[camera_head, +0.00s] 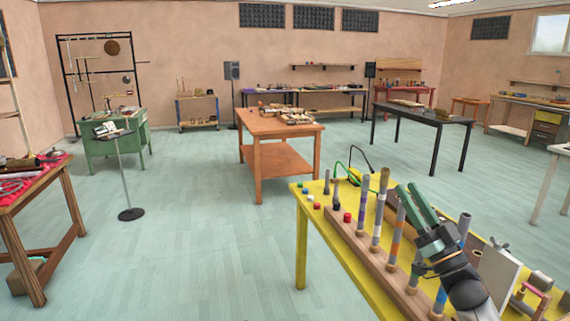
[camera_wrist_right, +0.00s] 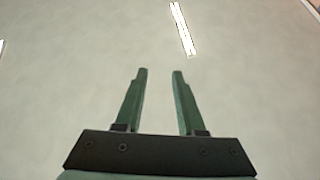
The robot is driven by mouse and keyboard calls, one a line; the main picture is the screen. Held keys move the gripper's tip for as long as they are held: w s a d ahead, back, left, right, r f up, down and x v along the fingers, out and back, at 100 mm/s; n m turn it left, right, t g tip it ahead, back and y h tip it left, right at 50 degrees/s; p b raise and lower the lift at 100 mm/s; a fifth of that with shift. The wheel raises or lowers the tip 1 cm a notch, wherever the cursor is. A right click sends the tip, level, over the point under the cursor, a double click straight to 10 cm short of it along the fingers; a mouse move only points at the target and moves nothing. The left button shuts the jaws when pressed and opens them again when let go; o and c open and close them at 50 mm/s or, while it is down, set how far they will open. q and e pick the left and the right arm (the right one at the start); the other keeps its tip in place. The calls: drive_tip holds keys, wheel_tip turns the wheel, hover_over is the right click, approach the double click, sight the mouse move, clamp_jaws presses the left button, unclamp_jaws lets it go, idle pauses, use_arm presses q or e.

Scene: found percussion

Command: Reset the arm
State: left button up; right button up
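My right gripper (camera_head: 412,200) is above the yellow table (camera_head: 310,222) at the lower right of the head view, its green fingers pointing up and to the left. In the right wrist view my right gripper (camera_wrist_right: 158,72) has its two green fingers apart with nothing between them. That view looks up at the pale ceiling (camera_wrist_right: 90,50) with strip lights. My right arm partly covers the row of upright tubes on the table. My left gripper is in neither view.
Upright tubes (camera_head: 380,205) stand in a wooden rail (camera_head: 350,232) close to my right gripper. An orange table (camera_head: 255,128) stands farther back. A music stand (camera_head: 120,165) and open floor (camera_head: 200,230) are to the left.

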drive_tip(key=w+d+f+m+g+h, duration=0.1)
drive_tip(key=w+d+f+g+h, duration=0.25)
drive_tip(key=f+h, duration=0.35)
drive_tip(key=w+d+f+g+h, duration=0.25)
drive_tip(key=d+f+h, duration=0.3)
drive_tip(key=f, duration=0.35)
drive_tip(key=s+a+f+g+y, duration=0.1)
drive_tip(key=s+a+f, duration=0.2)
drive_tip(key=s+f, duration=0.3)
drive_tip(key=s+a+f+g+y, duration=0.1)
drive_tip(key=s+a+f, duration=0.25)
drive_tip(key=f, duration=0.45)
drive_tip(key=s+a+f+g, duration=0.2)
drive_tip(key=s+a+f, duration=0.2)
drive_tip(key=s, duration=0.6)
drive_tip(key=s+a+f+g+y, duration=0.1)
drive_tip(key=s+a+f+g, duration=0.1)
drive_tip(key=s+a+f, duration=0.2)
drive_tip(key=s+a+f+g+y, duration=0.1)
drive_tip(key=s+a+f, duration=0.3)
drive_tip(key=s, duration=1.4)
wheel_tip(320, 180, down, 5)
drive_tip(key=shift+r+g, duration=0.2)
drive_tip(key=shift+g, duration=0.2)
drive_tip(key=shift+d, duration=0.15)
